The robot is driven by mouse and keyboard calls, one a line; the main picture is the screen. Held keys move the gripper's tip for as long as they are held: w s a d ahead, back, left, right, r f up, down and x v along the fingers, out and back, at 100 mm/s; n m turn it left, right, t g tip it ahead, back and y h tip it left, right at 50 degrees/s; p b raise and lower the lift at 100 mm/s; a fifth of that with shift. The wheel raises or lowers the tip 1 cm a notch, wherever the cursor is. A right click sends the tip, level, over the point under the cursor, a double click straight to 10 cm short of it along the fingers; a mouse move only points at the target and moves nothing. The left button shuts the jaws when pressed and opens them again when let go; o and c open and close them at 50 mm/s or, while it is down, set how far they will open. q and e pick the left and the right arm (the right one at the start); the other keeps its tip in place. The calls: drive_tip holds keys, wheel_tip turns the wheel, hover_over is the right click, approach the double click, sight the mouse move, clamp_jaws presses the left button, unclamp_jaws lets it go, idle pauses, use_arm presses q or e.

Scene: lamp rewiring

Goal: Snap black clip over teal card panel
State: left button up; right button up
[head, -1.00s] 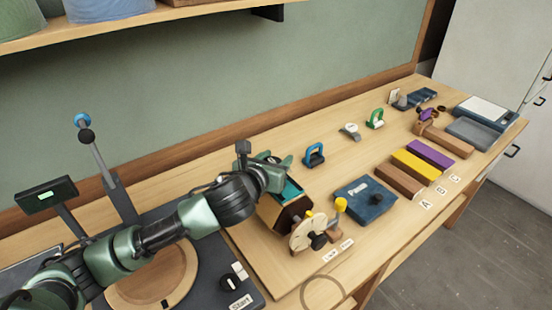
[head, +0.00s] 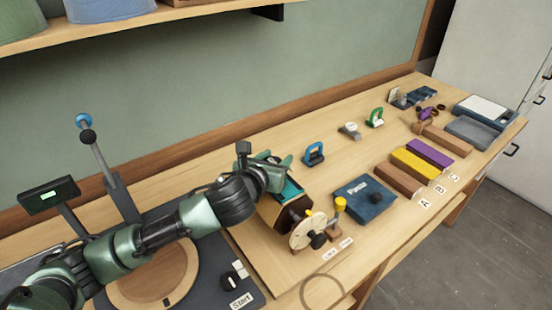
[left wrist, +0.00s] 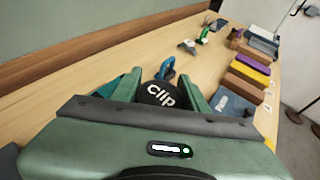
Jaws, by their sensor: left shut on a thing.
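In the head view the clip is mostly hidden by the gripper. The teal card panel (head: 292,189) shows as a teal patch on top of the wooden holder, just below and right of the gripper. A teal edge also shows left of the fingers in the left wrist view. I cannot tell whether the clip touches the panel. My right gripper is out of view.
A cream disc (head: 306,231) with a black knob stands at the holder's front. A blue box (head: 365,198) sits right of it. Blue (head: 314,154) and green (head: 375,117) handled pieces stand behind. Brown, yellow and purple blocks lie further right. Bare bench lies between them.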

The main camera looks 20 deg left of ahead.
use_arm(q)
drive_tip(key=shift+s+f, duration=0.1)
drive_tip(key=shift+f, duration=0.85)
idle(1.1)
drive_tip(key=o, duration=1.2)
drive_tip(key=shift+o, duration=1)
drive_tip(key=shift+d, duration=0.15)
drive_tip(key=shift+a, duration=0.2)
drive_tip(key=shift+c, duration=0.2)
drive_tip(key=o, duration=0.3)
drive_tip(key=shift+o, duration=0.2)
